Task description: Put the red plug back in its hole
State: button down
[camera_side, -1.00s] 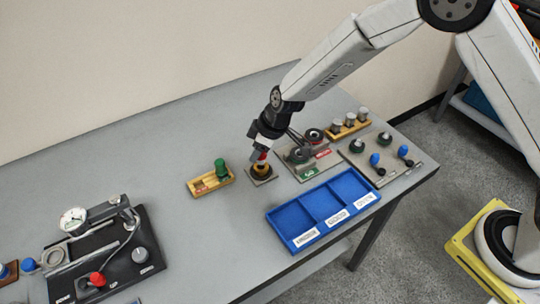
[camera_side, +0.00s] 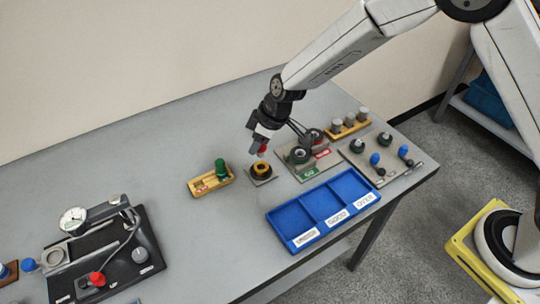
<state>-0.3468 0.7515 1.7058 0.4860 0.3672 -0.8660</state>
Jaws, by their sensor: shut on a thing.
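My gripper (camera_side: 258,149) is shut on the red plug (camera_side: 263,147), holding it above a yellow ring (camera_side: 261,170). Only a little red shows between the fingers; the rest of the plug is hidden. The ring sits on a dark square base, with a visible gap below the fingers. A small yellow block (camera_side: 211,188) lies left of the ring. A green plug (camera_side: 220,168) stands upright in its right part. Its left part carries a reddish mark and no plug; the hole itself is too small to make out.
A blue three-compartment tray (camera_side: 322,208) lies in front. Right of the ring are a plate with dark round fixtures (camera_side: 299,155), a yellow rack of grey cylinders (camera_side: 349,126) and a plate with blue knobs (camera_side: 380,165). A dial gauge stand (camera_side: 110,250) is far left. Table between is clear.

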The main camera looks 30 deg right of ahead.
jog(key=shift+r, duration=0.35)
dwell(0.3)
